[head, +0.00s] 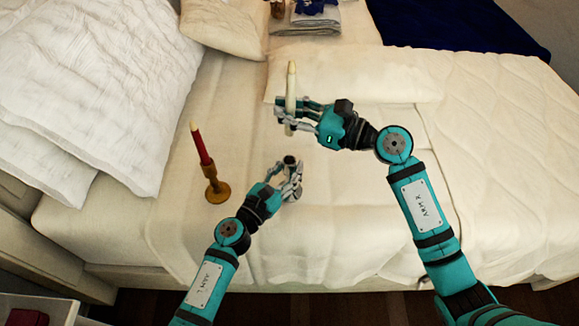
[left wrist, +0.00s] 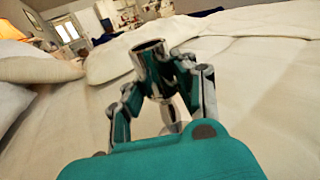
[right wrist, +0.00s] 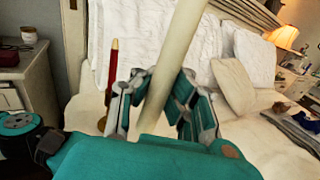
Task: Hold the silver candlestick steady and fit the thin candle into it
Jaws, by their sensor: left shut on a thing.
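The silver candlestick (head: 290,161) stands upright on the bed. My left gripper (head: 289,182) is shut around its stem, and the fingers hide part of it. In the left wrist view its shiny open cup (left wrist: 149,50) rises between the fingers (left wrist: 163,90) and looks empty. The thin cream candle (head: 291,82) is nearly upright in my right gripper (head: 294,112), which is shut on it. The candle is behind and above the candlestick in the head view, apart from it. In the right wrist view the candle (right wrist: 172,62) passes between the fingers (right wrist: 160,108), leaning a little.
A red candle (head: 200,143) in a brass holder (head: 217,191) stands left of my left gripper. White pillows (head: 90,80) lie at the left. Folded laundry (head: 312,22) and a dark blue cloth (head: 455,22) lie at the back. The sheet around the candlestick is mostly clear.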

